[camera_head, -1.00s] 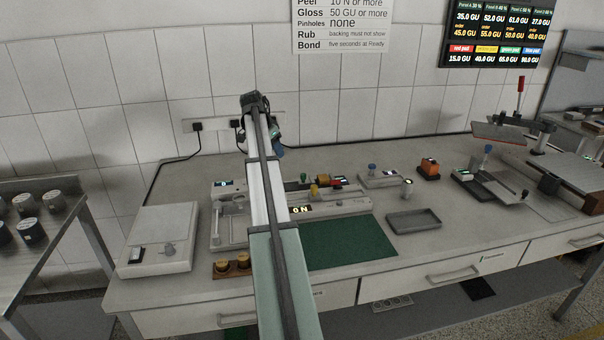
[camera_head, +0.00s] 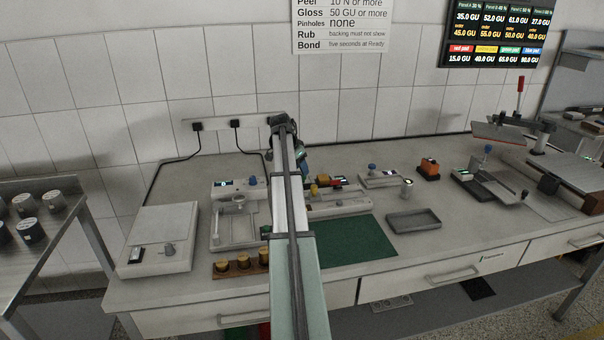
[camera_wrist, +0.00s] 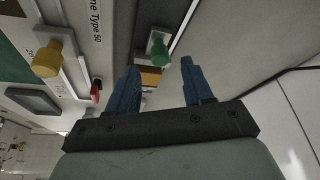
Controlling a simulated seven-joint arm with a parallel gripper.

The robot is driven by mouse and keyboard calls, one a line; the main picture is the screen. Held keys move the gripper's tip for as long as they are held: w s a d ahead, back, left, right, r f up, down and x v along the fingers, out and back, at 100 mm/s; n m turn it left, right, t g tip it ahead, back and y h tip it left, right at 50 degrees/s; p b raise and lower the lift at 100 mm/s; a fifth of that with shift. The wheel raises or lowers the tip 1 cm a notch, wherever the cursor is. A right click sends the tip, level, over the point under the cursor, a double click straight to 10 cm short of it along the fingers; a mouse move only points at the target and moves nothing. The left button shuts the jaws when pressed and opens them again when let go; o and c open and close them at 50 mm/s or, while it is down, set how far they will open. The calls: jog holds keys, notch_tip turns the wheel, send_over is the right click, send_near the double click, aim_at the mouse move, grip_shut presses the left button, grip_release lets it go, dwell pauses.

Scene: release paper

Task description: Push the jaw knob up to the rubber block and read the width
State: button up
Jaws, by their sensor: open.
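My gripper (camera_wrist: 161,66) is open, with two blue fingers apart and nothing held between them. In the wrist view a green knob (camera_wrist: 159,50) on a pale instrument (camera_wrist: 115,60) lies beyond and between the fingertips. A small orange-brown block (camera_wrist: 150,76) shows just below it, partly behind the left finger. A yellow knob (camera_wrist: 47,58) and a small red knob (camera_wrist: 96,88) are further left. Which is the jaw knob, and whether the brown block is the rubber block, I cannot tell. In the head view the yellow knob (camera_head: 323,180) shows right of my arm, which hides part of the instrument.
A green mat (camera_head: 350,243) lies in front of the instrument, with a grey tray (camera_head: 413,220) to its right. A white frame device (camera_head: 238,225) and a wooden holder with yellow-topped pieces (camera_head: 240,265) stand left. An orange device (camera_head: 428,169) sits at the back right.

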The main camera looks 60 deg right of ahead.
jog(key=shift+x, duration=1.75)
grip_shut()
